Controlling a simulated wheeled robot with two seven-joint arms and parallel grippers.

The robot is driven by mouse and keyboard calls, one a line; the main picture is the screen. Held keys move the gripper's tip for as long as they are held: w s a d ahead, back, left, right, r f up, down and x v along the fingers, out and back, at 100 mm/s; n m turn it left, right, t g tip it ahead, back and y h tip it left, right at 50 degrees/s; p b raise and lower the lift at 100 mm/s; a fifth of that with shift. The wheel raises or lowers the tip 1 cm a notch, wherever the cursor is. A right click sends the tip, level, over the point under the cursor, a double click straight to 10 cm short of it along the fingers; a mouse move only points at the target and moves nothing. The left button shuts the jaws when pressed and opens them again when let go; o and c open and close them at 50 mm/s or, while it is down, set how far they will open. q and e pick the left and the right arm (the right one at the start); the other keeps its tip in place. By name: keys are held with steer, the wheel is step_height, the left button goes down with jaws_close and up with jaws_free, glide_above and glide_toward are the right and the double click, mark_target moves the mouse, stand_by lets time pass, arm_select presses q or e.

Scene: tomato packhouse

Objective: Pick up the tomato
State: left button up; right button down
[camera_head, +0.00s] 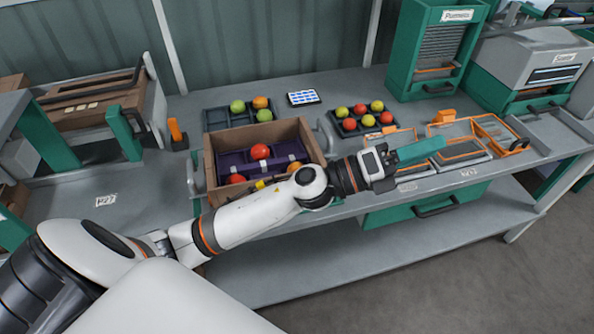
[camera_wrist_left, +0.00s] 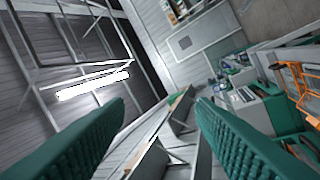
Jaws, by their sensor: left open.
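Several tomatoes are in view, and I cannot tell which one the task means. A red tomato (camera_head: 260,151) sits in the purple insert of a brown crate (camera_head: 214,158), with another red one (camera_head: 236,178) and an orange one (camera_head: 294,166) lower in it. The crate's front right is partly hidden by my left arm. My left gripper (camera_head: 418,150) is over the bench to the right of the crate, apart from the tomatoes. Its green fingers stand apart in the left wrist view (camera_wrist_left: 160,115), with nothing between them. My right gripper is not in view.
A dark tray (camera_head: 222,122) holds green and orange tomatoes; another (camera_head: 351,134) holds red and yellow ones. A white panel (camera_head: 302,98) lies between them. Orange-framed stations (camera_head: 460,143) and a green cabinet (camera_head: 427,85) stand at right. The bench's left front is mostly clear.

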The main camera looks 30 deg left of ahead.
arm_select(q)
steer(key=d+f+m+g+h, duration=0.2)
steer(key=m+g, duration=0.5)
steer(key=m, duration=0.2)
steer(key=m+g+y, duration=0.8)
steer(key=m+y, duration=0.3)
steer(key=y, duration=0.8)
glide_above(297, 165)
step_height(297, 165, down, 9)
steer(key=f+p, duration=0.1)
steer(key=f, duration=0.4)
steer(key=shift+s+a+p, duration=0.2)
steer(key=shift+p, duration=0.15)
steer(key=shift+f, duration=0.6)
steer(key=shift+d+f+p, duration=0.1)
steer(key=shift+f+p, duration=0.2)
step_height(297, 165, down, 4)
steer(key=shift+w+d+r+p, duration=0.1)
steer(key=shift+r+p, duration=0.05)
steer(key=shift+p, duration=0.6)
steer(key=shift+f, duration=0.45)
steer(key=c, duration=0.3)
